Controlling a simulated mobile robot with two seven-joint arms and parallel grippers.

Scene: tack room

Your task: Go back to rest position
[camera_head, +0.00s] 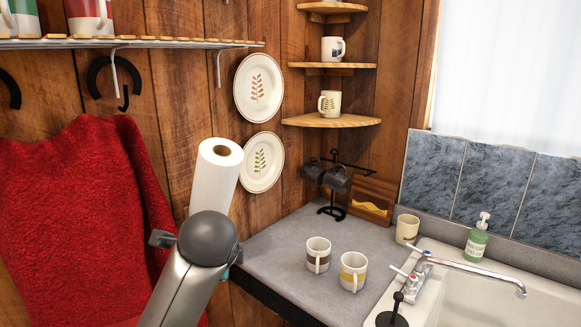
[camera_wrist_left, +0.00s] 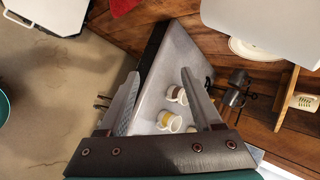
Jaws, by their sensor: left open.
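My left arm rises from the bottom of the head view, and its dark wrist hides most of the gripper there. In the left wrist view my left gripper (camera_wrist_left: 160,75) is open, with nothing between its fingers. Beyond the fingers lie the grey counter (camera_wrist_left: 178,50) and two mugs, one with a brown band (camera_wrist_left: 176,94) and one with a yellow band (camera_wrist_left: 168,121). In the head view these brown-banded (camera_head: 317,257) and yellow-banded (camera_head: 352,272) mugs stand upright on the counter (camera_head: 275,245), right of my arm. My right gripper is not in view.
A white paper towel roll (camera_head: 214,182) shows just above my wrist. A red towel (camera_head: 70,215) hangs at left. A mug rack (camera_head: 332,210), beige cup (camera_head: 407,229), soap bottle (camera_head: 477,240) and sink (camera_head: 495,300) are at right. Corner shelves (camera_head: 330,121) are above.

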